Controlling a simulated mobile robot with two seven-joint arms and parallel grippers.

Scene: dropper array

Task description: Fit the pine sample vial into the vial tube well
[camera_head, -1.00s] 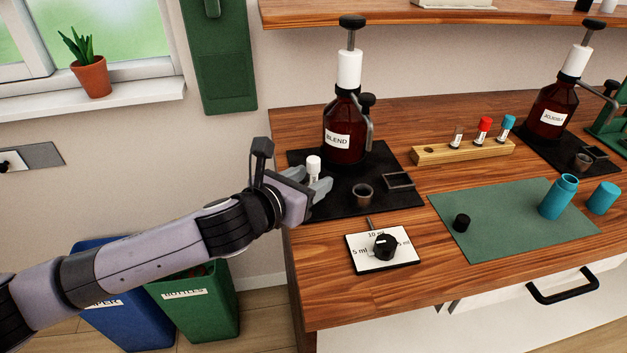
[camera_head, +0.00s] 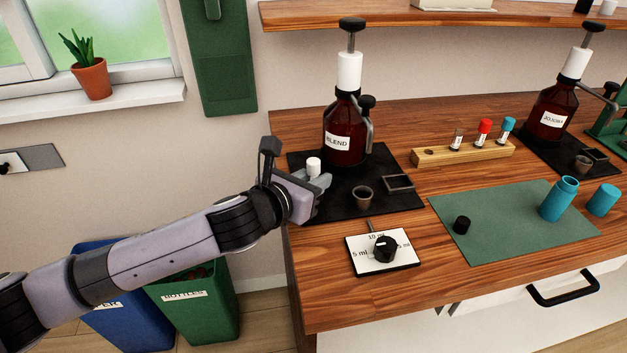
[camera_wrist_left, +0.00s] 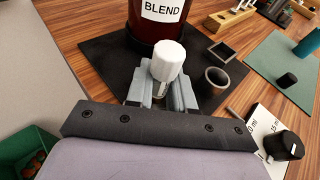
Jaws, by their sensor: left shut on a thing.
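My left gripper (camera_head: 317,186) is shut on a white-capped vial (camera_head: 313,165), which I take to be the pine sample vial; no readable label shows. It stands out of the jaws cap up, and its lower part is hidden by the fingers. In the left wrist view the white cap (camera_wrist_left: 168,60) is above the jaws (camera_wrist_left: 165,95), in front of the BLEND bottle (camera_wrist_left: 157,12). A small dark round cup-like well (camera_head: 362,196) stands open on the black mat (camera_head: 335,207), right of the gripper and apart from the vial. My right gripper is not in view.
A dark square holder (camera_head: 398,182) lies right of the round well. A dial plate (camera_head: 383,251) is in front. A wooden rack (camera_head: 430,158) holds several vials and has an open hole at its left end. A green mat (camera_head: 500,240) with teal containers is at right.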

